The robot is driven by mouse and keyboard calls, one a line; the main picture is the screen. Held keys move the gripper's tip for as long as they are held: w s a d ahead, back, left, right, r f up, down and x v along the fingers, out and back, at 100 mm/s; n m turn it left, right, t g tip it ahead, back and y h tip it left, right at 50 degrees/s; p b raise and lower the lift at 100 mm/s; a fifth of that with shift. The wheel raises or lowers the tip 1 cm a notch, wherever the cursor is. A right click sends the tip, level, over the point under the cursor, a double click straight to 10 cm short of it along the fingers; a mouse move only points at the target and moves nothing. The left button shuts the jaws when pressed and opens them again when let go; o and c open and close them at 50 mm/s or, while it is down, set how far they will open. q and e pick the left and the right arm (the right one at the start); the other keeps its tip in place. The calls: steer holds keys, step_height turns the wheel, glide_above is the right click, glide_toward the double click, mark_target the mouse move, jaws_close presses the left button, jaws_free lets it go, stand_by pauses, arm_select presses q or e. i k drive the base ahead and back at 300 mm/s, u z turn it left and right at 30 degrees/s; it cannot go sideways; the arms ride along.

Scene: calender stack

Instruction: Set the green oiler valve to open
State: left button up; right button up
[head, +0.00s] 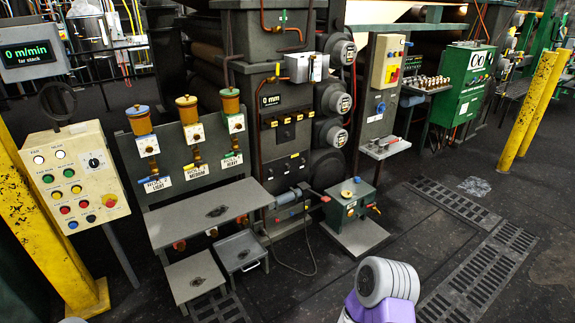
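Three oilers with drip cups hang on a grey panel (168,176) at left centre, labelled LIGHT, MEDIUM and HEAVY. The right one, marked HEAVY (232,161), has a white-faced dial (235,123) under its cup (229,101) and a small green valve (231,152) just above its label. The green handle is too small to tell which way it is turned. The neighbouring valves are blue (152,167) and yellow (197,164). A purple and white part of my own arm shows at the bottom right of centre, well away from the oilers. Neither gripper is visible.
A grey shelf (205,211) sticks out below the oilers, with lower steps (194,277) under it. A button panel (71,178) and yellow post (45,240) stand at left. A green box on a plate (348,204) stands right of centre. The floor at right is open.

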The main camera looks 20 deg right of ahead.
mark_target(232, 153)
steer(key=z, duration=0.35)
steer(key=k, duration=0.3)
steer(key=u, duration=0.8)
steer(key=i, duration=1.45)
steer(key=z, duration=0.85)
